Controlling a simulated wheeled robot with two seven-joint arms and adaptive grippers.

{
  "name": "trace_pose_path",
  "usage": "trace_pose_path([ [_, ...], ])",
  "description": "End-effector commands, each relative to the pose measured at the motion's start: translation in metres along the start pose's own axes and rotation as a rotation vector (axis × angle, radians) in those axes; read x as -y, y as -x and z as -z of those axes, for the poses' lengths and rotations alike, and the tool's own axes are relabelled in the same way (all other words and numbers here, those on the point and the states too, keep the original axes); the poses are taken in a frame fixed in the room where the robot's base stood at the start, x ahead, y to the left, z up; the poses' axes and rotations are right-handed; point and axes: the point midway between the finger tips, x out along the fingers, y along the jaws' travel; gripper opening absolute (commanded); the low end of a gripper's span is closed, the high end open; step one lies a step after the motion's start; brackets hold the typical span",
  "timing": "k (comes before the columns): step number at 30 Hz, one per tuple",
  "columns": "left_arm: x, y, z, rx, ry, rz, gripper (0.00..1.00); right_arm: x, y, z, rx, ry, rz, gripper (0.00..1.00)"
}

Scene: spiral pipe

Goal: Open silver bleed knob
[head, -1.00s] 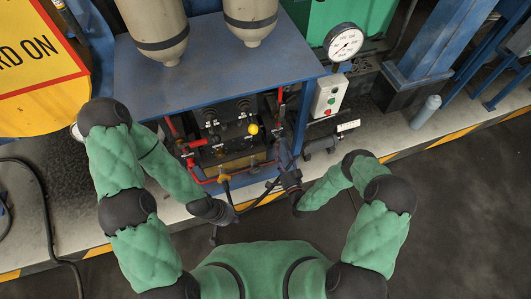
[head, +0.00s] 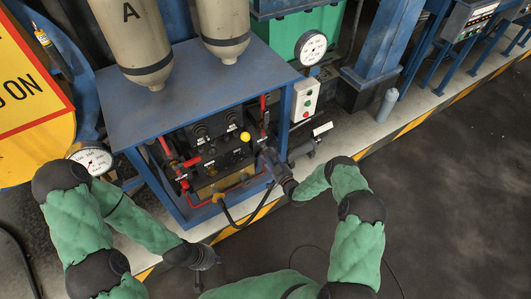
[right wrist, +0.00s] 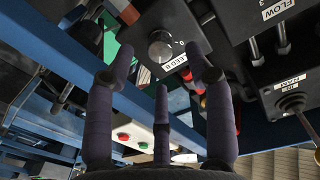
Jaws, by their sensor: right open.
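The silver bleed knob (right wrist: 160,47) is a round knob on a dark box in the right wrist view. A white label with partly covered lettering sits beside it. My right gripper (right wrist: 157,78) is open, its three fingers spread below and to either side of the knob, with nothing between them. I cannot tell whether any finger touches it. In the head view my right gripper (head: 268,158) is at the right front of the blue cabinet and hides the knob. My left gripper (head: 207,258) hangs in front of the cabinet, away from the panel; its finger state is unclear.
The blue cabinet (head: 200,82) has red pipes, a yellow ball knob (head: 245,136) and a dark valve panel. A button box (head: 305,100) and a gauge (head: 311,47) are at its right. The floor at right is clear.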

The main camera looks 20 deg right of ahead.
Motion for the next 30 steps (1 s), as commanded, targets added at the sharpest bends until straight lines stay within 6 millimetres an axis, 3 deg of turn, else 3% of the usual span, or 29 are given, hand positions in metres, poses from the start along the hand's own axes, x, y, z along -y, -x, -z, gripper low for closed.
trace_pose_path([
  [3,0.003,-0.009,0.000,0.000,0.000,0.000,0.00,0.001,-0.019,-0.002,-0.002,0.000,0.001,0.54],
  [9,0.005,-0.014,0.000,0.000,0.000,0.000,0.00,0.000,-0.038,-0.001,0.000,0.000,-0.001,0.54],
  [20,0.005,-0.015,0.000,0.000,0.000,0.000,0.00,0.000,-0.043,0.000,0.001,-0.002,-0.001,0.54],
  [26,0.005,-0.015,0.001,0.000,0.000,0.000,0.00,0.000,-0.043,0.000,0.001,-0.002,-0.001,0.03],
  [30,0.005,-0.015,0.001,0.000,0.000,0.000,0.00,0.000,-0.043,-0.001,0.002,-0.003,-0.001,0.00],
])
